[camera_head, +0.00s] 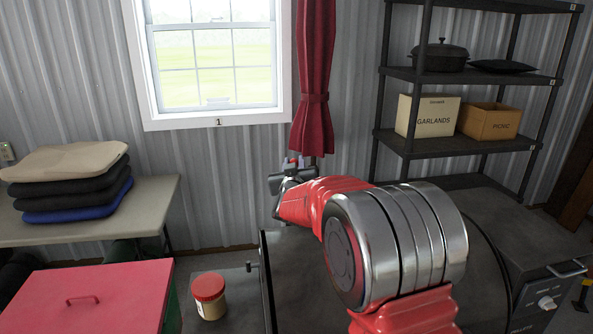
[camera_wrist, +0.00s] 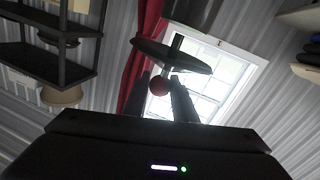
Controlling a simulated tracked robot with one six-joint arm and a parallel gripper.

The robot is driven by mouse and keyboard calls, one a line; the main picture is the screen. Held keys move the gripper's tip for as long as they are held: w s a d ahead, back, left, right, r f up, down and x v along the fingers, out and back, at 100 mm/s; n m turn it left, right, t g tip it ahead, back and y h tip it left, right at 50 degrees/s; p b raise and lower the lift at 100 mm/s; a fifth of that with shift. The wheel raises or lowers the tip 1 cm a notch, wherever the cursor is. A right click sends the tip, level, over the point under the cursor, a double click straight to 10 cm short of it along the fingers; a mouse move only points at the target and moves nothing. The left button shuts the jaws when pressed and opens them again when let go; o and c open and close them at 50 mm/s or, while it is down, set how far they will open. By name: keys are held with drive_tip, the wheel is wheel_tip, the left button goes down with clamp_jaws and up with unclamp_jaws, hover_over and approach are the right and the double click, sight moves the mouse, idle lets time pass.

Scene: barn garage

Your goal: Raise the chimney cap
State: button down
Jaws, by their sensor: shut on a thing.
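The chimney cap (camera_wrist: 180,57) is a dark, flat round disc on a short post in the wrist view, with a red ball (camera_wrist: 158,86) beside it. My gripper (camera_wrist: 160,88) has its two dark fingers on either side of the red ball, shut on this part of the cap. In the head view my gripper (camera_head: 290,174) is small and far off, beyond my red arm, below the window. The arm and gripper hide most of the cap there, and I cannot tell its height above what it sits on.
A dark bench or stove top (camera_head: 470,225) lies to the right, with a control box (camera_head: 545,303). A jar with a red lid (camera_head: 209,296), a red chest (camera_head: 90,298) and a table with folded cushions (camera_head: 70,183) are left. A shelf unit (camera_head: 455,143) stands at back right.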

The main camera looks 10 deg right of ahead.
drive_tip(key=shift+a+r, duration=0.1)
drive_tip(key=shift+r, duration=0.3)
drive_tip(key=c, duration=1.8)
unclamp_jaws()
drive_tip(key=o, duration=0.3)
drive_tip(key=shift+f, duration=0.15)
drive_tip(key=shift+o, duration=0.2)
drive_tip(key=s+a, duration=0.2)
drive_tip(key=s, duration=1.1)
drive_tip(key=shift+s+a, duration=0.25)
drive_tip(key=shift+a, duration=0.05)
drive_tip(key=shift+s, duration=0.1)
